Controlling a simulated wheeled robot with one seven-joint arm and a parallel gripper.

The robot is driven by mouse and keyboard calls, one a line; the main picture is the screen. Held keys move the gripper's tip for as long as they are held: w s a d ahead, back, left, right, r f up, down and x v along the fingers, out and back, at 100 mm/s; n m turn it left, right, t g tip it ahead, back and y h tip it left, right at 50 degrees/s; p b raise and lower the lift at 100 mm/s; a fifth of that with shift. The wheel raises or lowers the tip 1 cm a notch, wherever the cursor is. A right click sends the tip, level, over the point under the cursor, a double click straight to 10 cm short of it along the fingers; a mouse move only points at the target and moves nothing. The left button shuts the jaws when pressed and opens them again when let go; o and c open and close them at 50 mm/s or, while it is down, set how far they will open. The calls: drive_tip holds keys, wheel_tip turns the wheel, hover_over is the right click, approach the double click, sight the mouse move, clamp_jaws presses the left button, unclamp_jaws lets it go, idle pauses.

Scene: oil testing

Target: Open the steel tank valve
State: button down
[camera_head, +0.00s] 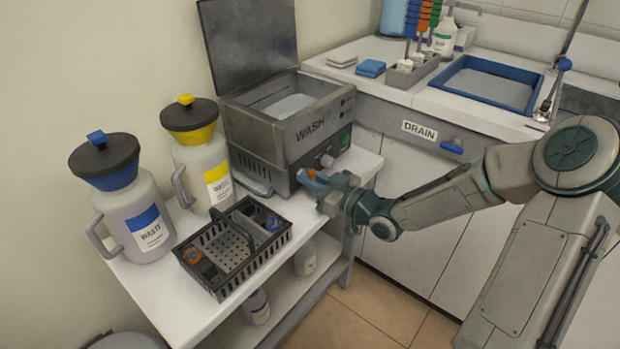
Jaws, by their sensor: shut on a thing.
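The steel tank (290,123), marked WASH, stands on the white bench with its lid raised and pale contents inside. A round grey knob (326,160) sits low on its front face. My gripper (314,182) reaches in from the right to the lower front of the tank, just below and left of the knob.
A black basket (277,252) stands in front of the tank, close to my gripper. Waste jugs with blue (143,228) and yellow (205,170) funnels stand at the left. A counter with a blue-rimmed sink (456,83) and a DRAIN label is behind.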

drive_tip(key=c, duration=1.4)
unclamp_jaws()
drive_tip(key=shift+d+f, duration=0.2)
drive_tip(key=shift+f, duration=0.05)
drive_tip(key=shift+a+r, duration=0.1)
drive_tip(key=shift+a, duration=0.05)
drive_tip(key=p+v, duration=0.3)
drive_tip(key=v, duration=1)
drive_tip(key=shift+s+d, duration=0.25)
drive_tip(key=shift+d, duration=0.05)
